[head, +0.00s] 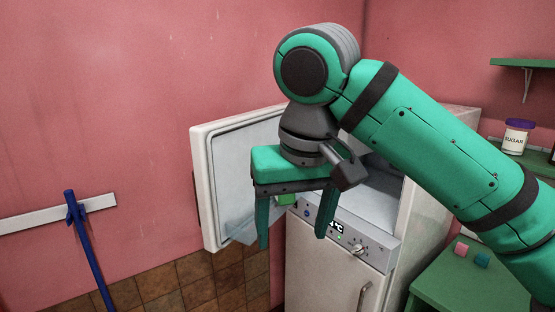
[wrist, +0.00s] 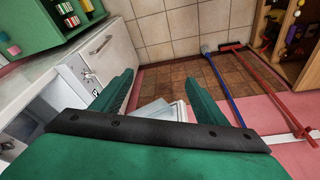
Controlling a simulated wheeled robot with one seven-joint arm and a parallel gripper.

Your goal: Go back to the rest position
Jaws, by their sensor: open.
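My green arm reaches in from the right in the head view. My gripper (head: 292,240) points down in front of the open white fridge (head: 292,270), its two dark green fingers spread apart. The open fridge door (head: 208,190) stands behind and left of it. A small bright green patch (head: 287,198) shows between the fingers; I cannot tell what it is. In the wrist view my gripper (wrist: 162,92) is open, with floor and part of the white door (wrist: 160,110) beyond the fingers. Nothing is held. The fridge interior is partly hidden by my arm.
A green table (head: 440,300) with a pink block (head: 461,248) and a teal block (head: 482,260) is at the right. A sugar jar (head: 516,138) stands on a shelf. A blue-handled tool (head: 85,245) hangs on the left wall. The wrist view shows a red-handled tool (wrist: 272,90).

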